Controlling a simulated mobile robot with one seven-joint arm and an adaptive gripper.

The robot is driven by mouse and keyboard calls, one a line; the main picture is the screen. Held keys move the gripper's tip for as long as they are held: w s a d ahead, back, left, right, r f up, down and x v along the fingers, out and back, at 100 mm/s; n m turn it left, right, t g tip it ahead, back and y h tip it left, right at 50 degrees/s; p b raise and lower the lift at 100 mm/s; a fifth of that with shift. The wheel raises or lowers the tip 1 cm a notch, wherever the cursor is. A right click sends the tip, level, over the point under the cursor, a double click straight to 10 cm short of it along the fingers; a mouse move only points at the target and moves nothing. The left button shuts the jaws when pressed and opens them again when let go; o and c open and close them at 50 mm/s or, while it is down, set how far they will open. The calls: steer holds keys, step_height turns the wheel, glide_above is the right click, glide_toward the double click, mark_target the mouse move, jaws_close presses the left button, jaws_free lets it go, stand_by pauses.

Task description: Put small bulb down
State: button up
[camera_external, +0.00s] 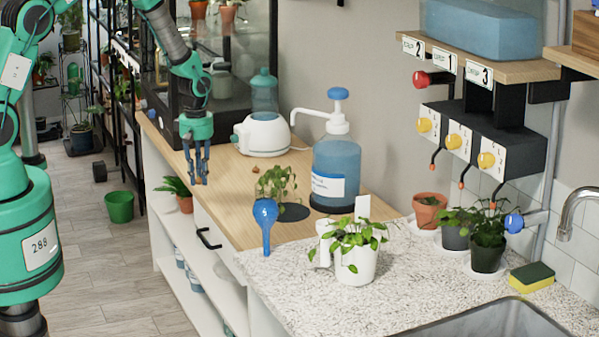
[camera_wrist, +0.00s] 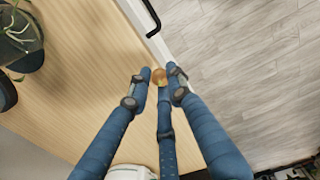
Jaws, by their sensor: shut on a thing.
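My gripper (camera_external: 200,181) points down near the front edge of the wooden counter (camera_external: 225,195), in front of the white round device. In the wrist view its three blue fingers (camera_wrist: 160,78) are closed around a small orange-brown bulb (camera_wrist: 158,75). The bulb is at the fingertips, and the counter's front edge shows behind it. The gap between the bulb and the counter cannot be told. A tiny brown lump (camera_external: 256,169) lies on the wood behind the leafy plant.
A leafy plant (camera_external: 274,183), a dark disc (camera_external: 293,212) and a blue pump bottle (camera_external: 335,172) stand right of my gripper. The white device (camera_external: 264,134) is behind it. Bare wood lies between. A green bucket (camera_external: 119,206) stands on the floor.

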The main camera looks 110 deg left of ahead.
step_height(320, 180, up, 24)
steer(key=w+d+m+p, duration=0.1)
steer(key=w+d+m, duration=0.3)
steer(key=w+d, duration=0.65)
steer(key=w+d+m+p, duration=0.25)
steer(key=w+d, duration=0.45)
steer(key=w, duration=0.7)
steer(key=w+d+m+p, duration=0.1)
steer(key=w+d+m, duration=0.4)
steer(key=w+d, duration=0.55)
steer(key=w+d+m+p, duration=0.1)
steer(key=w+d+m, duration=0.3)
steer(key=d, duration=0.7)
steer(key=w+d+m+p, duration=0.15)
steer(key=w+d, duration=0.35)
steer(key=d, duration=0.7)
steer(key=w+d+m+p, duration=0.1)
steer(key=w+d+m, duration=0.3)
steer(key=d, duration=0.7)
step_height(320, 180, down, 12)
steer(key=n, duration=0.1)
steer(key=shift+w+d, duration=0.15)
steer(key=shift+w, duration=0.25)
steer(key=shift+w, duration=0.1)
